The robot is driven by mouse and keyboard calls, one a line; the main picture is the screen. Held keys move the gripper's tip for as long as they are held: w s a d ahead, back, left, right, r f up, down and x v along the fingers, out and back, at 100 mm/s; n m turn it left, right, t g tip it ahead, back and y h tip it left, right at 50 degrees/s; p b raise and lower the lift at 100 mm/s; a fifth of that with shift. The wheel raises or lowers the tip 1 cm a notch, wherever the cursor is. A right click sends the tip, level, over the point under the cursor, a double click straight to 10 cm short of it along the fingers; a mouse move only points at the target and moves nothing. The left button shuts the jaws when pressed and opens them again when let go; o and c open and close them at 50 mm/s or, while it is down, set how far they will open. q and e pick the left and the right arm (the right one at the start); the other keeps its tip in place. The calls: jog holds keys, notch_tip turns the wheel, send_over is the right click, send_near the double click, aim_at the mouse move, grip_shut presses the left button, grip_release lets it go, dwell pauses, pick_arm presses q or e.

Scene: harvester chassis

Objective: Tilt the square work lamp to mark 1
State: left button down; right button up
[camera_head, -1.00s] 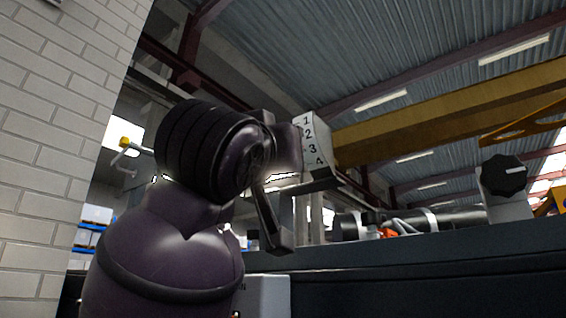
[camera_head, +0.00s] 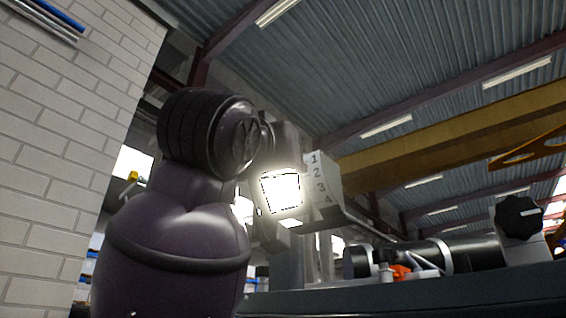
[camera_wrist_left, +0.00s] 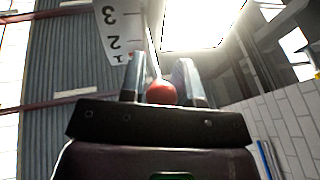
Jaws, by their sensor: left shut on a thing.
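My own arm hides most of this grip in the head view. Which mark the lamp lines up with cannot be told. My right gripper is out of view.
A dark ledge (camera_head: 430,292) runs along the bottom right. On it are a black-and-silver cylinder (camera_head: 470,253), a small orange-red part (camera_head: 401,271) and a black dial (camera_head: 519,217) on a grey mount. A white brick wall (camera_head: 60,150) stands at the left.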

pick_arm(q)
jog(key=shift+r, duration=0.2)
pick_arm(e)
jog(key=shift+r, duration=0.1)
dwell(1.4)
pick_arm(q)
jog(key=c, duration=1.2)
grip_release()
jog(key=shift+a, duration=0.15)
jog(key=shift+o, duration=0.2)
jog(key=shift+s+f, duration=0.1)
jog(key=shift+s, duration=0.1)
jog(key=b+v, duration=0.3)
jog(key=v, duration=0.7)
jog(key=shift+s+a, duration=0.2)
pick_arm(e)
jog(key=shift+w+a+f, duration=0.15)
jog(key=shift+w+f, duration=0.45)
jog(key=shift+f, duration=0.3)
